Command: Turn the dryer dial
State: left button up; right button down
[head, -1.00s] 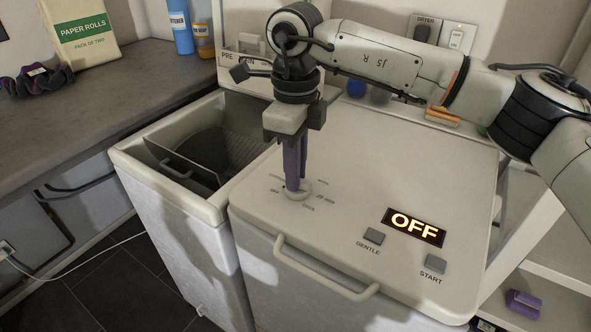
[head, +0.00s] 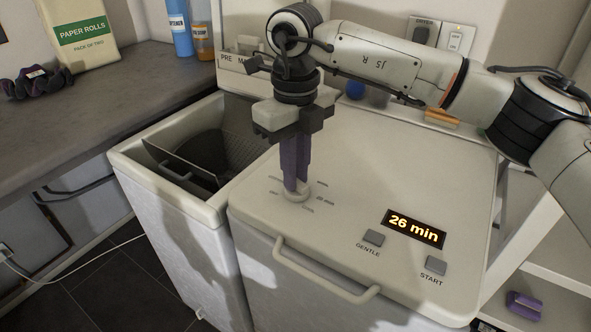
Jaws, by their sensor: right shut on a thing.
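The dryer (head: 390,170) has a closed white top with a small round dial (head: 297,196) near its left side, ringed by printed labels. My right gripper (head: 296,188) points straight down and is shut on the dial; its purple fingers hide part of it. The display (head: 413,229) reads "26 min" in yellow. A grey GENTLE button (head: 373,236) and a grey START button (head: 436,265) lie in front of the display. My left gripper is not in view.
The washer (head: 170,215) to the left stands open at the top, with its flap tilted up. The dryer's front handle (head: 325,275) sticks out.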

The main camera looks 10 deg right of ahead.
jog(key=c, duration=1.8)
grip_release()
jog(key=shift+o, duration=0.2)
notch_tip(320, 180, up, 10)
jog(key=shift+r, duration=0.2)
